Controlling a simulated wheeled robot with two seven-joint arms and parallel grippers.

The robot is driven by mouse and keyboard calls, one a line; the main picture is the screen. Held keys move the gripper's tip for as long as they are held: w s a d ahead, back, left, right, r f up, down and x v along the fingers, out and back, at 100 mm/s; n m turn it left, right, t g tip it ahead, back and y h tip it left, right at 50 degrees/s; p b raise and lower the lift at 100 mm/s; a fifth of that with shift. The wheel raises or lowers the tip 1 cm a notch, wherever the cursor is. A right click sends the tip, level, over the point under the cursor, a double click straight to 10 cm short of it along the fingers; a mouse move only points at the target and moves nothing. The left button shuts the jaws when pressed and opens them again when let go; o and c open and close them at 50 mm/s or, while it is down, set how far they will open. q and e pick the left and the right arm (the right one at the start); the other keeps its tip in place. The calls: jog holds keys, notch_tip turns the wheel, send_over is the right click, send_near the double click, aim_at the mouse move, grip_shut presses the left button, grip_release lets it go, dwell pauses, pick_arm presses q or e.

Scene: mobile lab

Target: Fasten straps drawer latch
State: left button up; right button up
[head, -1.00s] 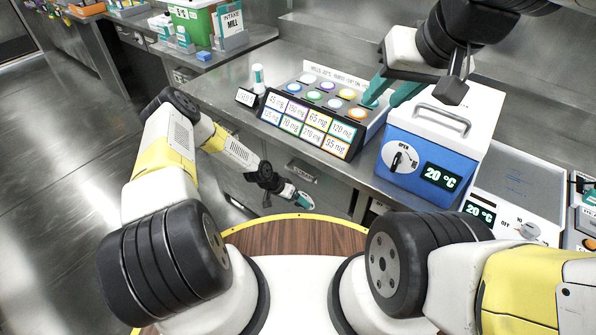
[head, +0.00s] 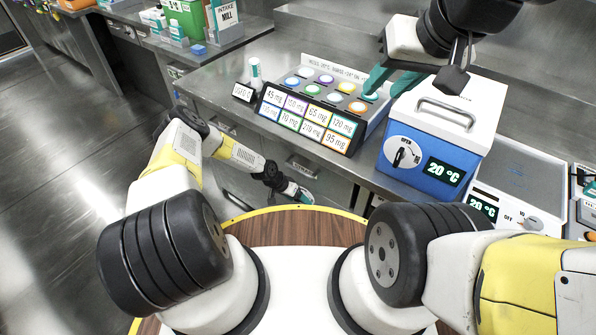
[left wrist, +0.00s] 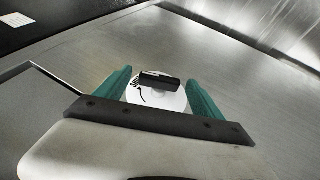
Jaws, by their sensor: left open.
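In the left wrist view, a round white latch plate (left wrist: 172,101) carries a black bar handle (left wrist: 159,80) and a small curved arrow. It lies on a grey metal drawer front (left wrist: 75,84). My left gripper (left wrist: 160,84) is open, with one teal finger on each side of the latch plate. I cannot tell whether the fingers touch it. The latch is hidden there. My right gripper (head: 382,88) is open above the counter.
A sloped dose-button panel (head: 310,110) and a blue-and-white cooler (head: 430,140) reading 20 °C stand on the steel counter (head: 215,85). The round wooden top (head: 290,228) with a yellow rim is close below my left gripper. Open floor (head: 70,150) is at the left.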

pick_arm(q)
jog(key=c, duration=1.4)
jog(key=shift+o, duration=0.2)
jog(key=shift+s+d+f+y, duration=0.1)
jog(key=shift+s+d+y, duration=0.15)
jog(key=shift+s+y, duration=0.05)
jog(key=shift+s+d+f+m+t+y, duration=0.15)
jog(key=shift+s+m+t+y, duration=0.15)
jog(key=shift+t+y, duration=0.7)
jog(key=shift+y, duration=0.2)
jog(key=shift+w, duration=0.1)
